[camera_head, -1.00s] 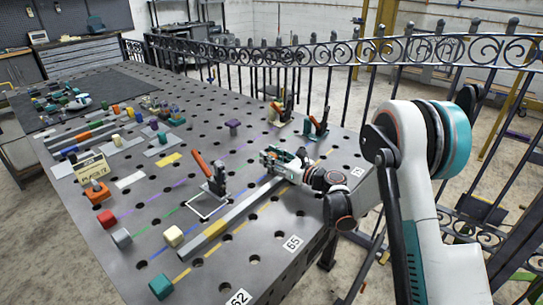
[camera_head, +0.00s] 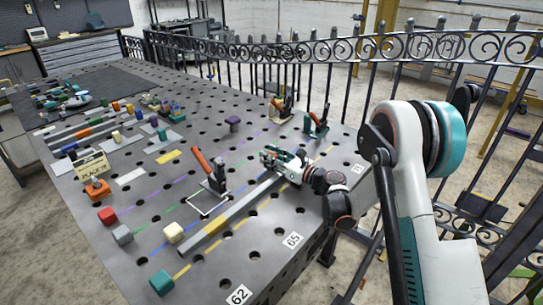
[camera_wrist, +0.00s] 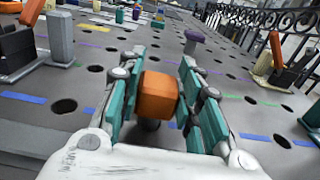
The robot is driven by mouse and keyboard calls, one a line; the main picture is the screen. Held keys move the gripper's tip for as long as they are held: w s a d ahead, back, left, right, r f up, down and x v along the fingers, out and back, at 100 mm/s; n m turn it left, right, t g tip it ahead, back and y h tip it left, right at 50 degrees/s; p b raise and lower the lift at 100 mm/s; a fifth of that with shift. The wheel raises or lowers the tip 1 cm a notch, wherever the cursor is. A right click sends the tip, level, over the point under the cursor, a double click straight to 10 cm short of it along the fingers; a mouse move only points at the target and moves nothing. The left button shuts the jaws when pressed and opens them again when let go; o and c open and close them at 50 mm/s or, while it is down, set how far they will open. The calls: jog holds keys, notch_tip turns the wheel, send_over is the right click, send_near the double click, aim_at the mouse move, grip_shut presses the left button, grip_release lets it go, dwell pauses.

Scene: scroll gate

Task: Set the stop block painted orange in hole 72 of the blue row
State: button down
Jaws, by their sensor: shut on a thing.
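My gripper (camera_wrist: 160,100) is shut on an orange block (camera_wrist: 157,97), which sits between its teal finger pads in the wrist view. A dark round shape shows just beneath the block; I cannot tell whether the block touches the table. In the head view my gripper (camera_head: 285,160) is low over the right part of the table, beyond the long grey bar (camera_head: 238,213), and hides the block. Blue dashes (camera_wrist: 255,137) lie on the perforated table right of the gripper in the wrist view. The hole tag (camera_head: 357,169) near the right edge is too small to read surely.
A toggle clamp with an orange handle (camera_head: 208,172) stands left of my gripper. Two more clamps (camera_head: 283,108) (camera_head: 318,122) stand behind it. A purple knob (camera_head: 233,122), a teal block (camera_head: 162,283) and a cream block (camera_head: 173,232) stand on the table. A railing (camera_head: 310,65) runs behind.

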jog(key=shift+f, duration=0.4)
jog(key=c, duration=1.1)
grip_release()
jog(key=shift+o, duration=0.2)
jog(key=v, duration=1.2)
jog(key=shift+s, duration=0.1)
